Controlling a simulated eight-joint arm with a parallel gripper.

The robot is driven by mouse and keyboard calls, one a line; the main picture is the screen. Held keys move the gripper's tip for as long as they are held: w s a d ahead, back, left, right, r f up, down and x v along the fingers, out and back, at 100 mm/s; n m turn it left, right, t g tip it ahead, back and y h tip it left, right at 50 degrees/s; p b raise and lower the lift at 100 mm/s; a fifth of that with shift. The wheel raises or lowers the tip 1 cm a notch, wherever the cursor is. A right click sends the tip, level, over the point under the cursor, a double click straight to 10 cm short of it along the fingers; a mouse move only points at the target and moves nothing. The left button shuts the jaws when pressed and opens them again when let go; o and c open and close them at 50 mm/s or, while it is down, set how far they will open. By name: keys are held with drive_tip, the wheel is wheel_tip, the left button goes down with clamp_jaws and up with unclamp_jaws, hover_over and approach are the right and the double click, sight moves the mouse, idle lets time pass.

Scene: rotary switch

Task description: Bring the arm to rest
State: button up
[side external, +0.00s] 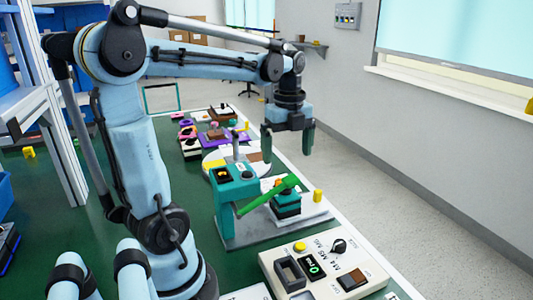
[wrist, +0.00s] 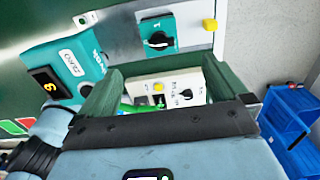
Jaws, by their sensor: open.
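My gripper (side external: 288,148) hangs in the air with its green fingers pointing down, above and beyond the teal press-like station (side external: 235,190). The fingers are apart with nothing held between them. In the wrist view the two fingers (wrist: 160,72) are spread wide. Between them in the picture, farther off, is a cream control box (wrist: 140,90) with a black rotary knob (wrist: 185,94) and a yellow button. In the side view this box (side external: 290,262) stands at the front, well apart from the gripper, with its knob (side external: 338,246) beside the markings M4 M5 M6.
A green lever (side external: 268,196) slants up from the teal station. A teal block with a black knob (wrist: 157,42) and a yellow peg (wrist: 209,25) are near it. Several coloured parts lie farther back. Blue bins (wrist: 288,115) show at right in the wrist view.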

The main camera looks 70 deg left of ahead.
drive_tip(key=s+a+r, duration=0.3)
drive_tip(key=s+a, duration=0.3)
drive_tip(key=shift+a, duration=0.25)
idle(0.4)
drive_tip(key=w+d, duration=0.6)
drive_tip(key=f, duration=0.6)
drive_tip(key=shift+d+f, duration=0.25)
drive_tip(key=shift+f, duration=1)
drive_tip(key=shift+r, duration=0.15)
